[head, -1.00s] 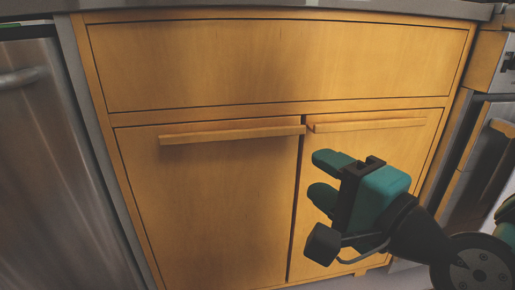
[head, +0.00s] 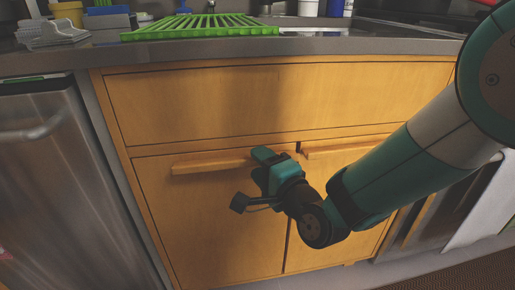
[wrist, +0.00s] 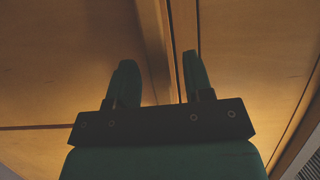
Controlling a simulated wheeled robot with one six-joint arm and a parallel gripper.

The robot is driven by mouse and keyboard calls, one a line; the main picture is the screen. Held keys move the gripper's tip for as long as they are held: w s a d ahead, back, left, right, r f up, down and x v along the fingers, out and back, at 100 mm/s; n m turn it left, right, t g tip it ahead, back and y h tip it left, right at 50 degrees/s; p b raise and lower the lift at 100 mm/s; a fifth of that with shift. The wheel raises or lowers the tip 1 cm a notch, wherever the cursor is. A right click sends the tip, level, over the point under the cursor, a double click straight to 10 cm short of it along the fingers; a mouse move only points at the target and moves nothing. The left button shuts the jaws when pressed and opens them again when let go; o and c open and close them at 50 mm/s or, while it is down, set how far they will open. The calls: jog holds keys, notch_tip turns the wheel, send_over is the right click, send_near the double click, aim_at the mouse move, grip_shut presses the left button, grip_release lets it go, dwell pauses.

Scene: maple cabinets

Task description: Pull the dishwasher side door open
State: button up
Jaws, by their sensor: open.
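The left cabinet door (head: 190,225), the one beside the dishwasher, is maple and looks shut in the head view. Its wooden bar handle (head: 205,166) runs along its top edge. My gripper (head: 260,165) is at the right end of this handle, with its teal fingers apart, one above the other. In the wrist view my gripper (wrist: 160,75) is open, and the handle (wrist: 154,45) lies between the lines of the two fingers. I cannot tell whether the fingertips reach around it. The handle's right end is partly hidden by the gripper in the head view.
The steel dishwasher (head: 65,190) stands at the left. The right cabinet door's handle (head: 340,146) is close to my gripper, and my arm covers much of that door. A countertop (head: 330,46) with a green rack (head: 200,24) is above. The floor shows at the lower right.

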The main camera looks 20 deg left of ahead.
jog(key=shift+x, duration=0.8)
jog(key=shift+c, duration=0.5)
grip_shut()
jog(key=shift+p, duration=0.35)
